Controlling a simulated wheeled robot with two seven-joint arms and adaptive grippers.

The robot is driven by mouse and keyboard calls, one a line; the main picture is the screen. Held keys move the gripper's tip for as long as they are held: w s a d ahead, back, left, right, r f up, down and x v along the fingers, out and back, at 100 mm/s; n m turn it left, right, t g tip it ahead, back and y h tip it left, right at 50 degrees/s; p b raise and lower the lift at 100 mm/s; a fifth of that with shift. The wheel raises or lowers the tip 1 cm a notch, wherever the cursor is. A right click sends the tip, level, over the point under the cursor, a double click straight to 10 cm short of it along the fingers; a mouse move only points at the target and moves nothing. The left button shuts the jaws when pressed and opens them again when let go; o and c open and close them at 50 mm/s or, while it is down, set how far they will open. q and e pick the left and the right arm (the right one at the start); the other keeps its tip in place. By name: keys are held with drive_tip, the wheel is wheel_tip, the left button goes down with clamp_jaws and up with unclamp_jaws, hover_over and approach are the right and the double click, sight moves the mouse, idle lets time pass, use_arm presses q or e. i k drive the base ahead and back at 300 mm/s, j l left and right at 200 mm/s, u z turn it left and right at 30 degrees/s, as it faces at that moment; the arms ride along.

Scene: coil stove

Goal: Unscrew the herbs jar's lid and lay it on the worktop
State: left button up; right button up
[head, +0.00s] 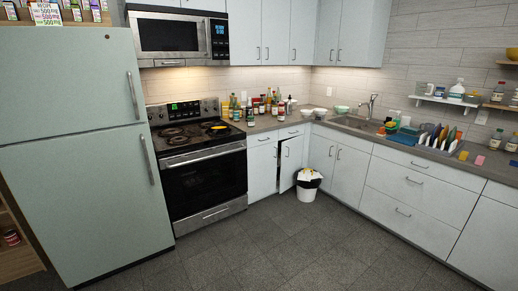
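No label can be read at this distance, so I cannot tell which container is the herbs jar. Several jars and bottles (281,114) stand on the worktop (262,127) just right of the stove. Two small labelled jars (495,139) stand on the worktop at the far right. More jars (457,91) stand on the wall shelves at the right. Neither of my grippers is in view.
A cabinet door (291,162) is ajar beside a white bin (308,187). A dish rack (435,146) stands right of the sink. The floor ahead is clear.

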sight(251, 122)
drive_tip(key=i+l, duration=0.15)
drive_tip(key=i, duration=1.15)
drive_tip(key=i+l, duration=0.15)
drive_tip(key=i, duration=1.15)
drive_tip(key=i+l, duration=0.1)
drive_tip(key=i, duration=1.2)
